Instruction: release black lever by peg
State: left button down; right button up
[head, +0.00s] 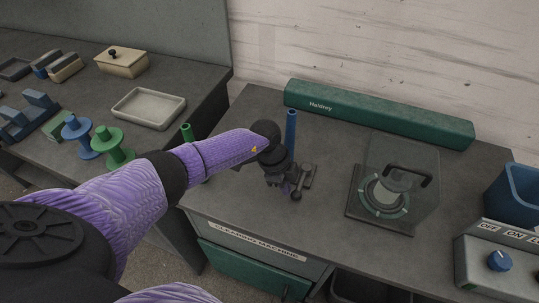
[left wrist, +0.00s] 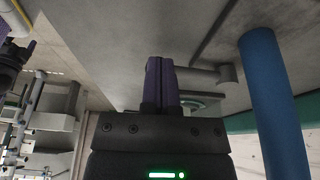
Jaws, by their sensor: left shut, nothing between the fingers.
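The blue peg (head: 291,128) stands upright on the dark grey bench. The lever (head: 308,172), dark grey to black with a rounded knob, sits in front of it and slightly right. My left gripper (head: 286,190) is shut and empty, pointing down just left of the lever. In the left wrist view its closed fingers (left wrist: 160,82) are beside the lever (left wrist: 205,76), and the blue peg (left wrist: 273,100) rises at the right. I cannot tell whether the fingers touch the lever. My wrist hides part of the lever's base. My right gripper is not in view.
A green peg (head: 187,133) stands behind my left forearm. A glass-covered unit (head: 352,205) is right of the lever. A long green housing (head: 375,115) runs along the back. A control box (head: 485,275) and blue bin (head: 513,195) stand at the right.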

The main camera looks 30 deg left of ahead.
aim_at(301, 197)
pick_arm(q)
jog(key=d+n+p, duration=0.1)
jog(key=n+p, duration=0.1)
jog(key=d+n+t+p, duration=0.1)
jog(key=d+n+p, duration=0.1)
jog(key=p, duration=0.1)
jog(key=shift+d+r+y, duration=0.2)
jog(key=shift+d+y, duration=0.1)
jog(key=shift+w+d+f+n+p, duration=0.15)
jog(key=shift+d+n+p, duration=0.3)
jog(key=shift+n+p, duration=0.25)
jog(key=shift+w+d+f+t, duration=0.15)
jog(key=shift+d+t, duration=0.15)
jog(key=shift+d, duration=0.25)
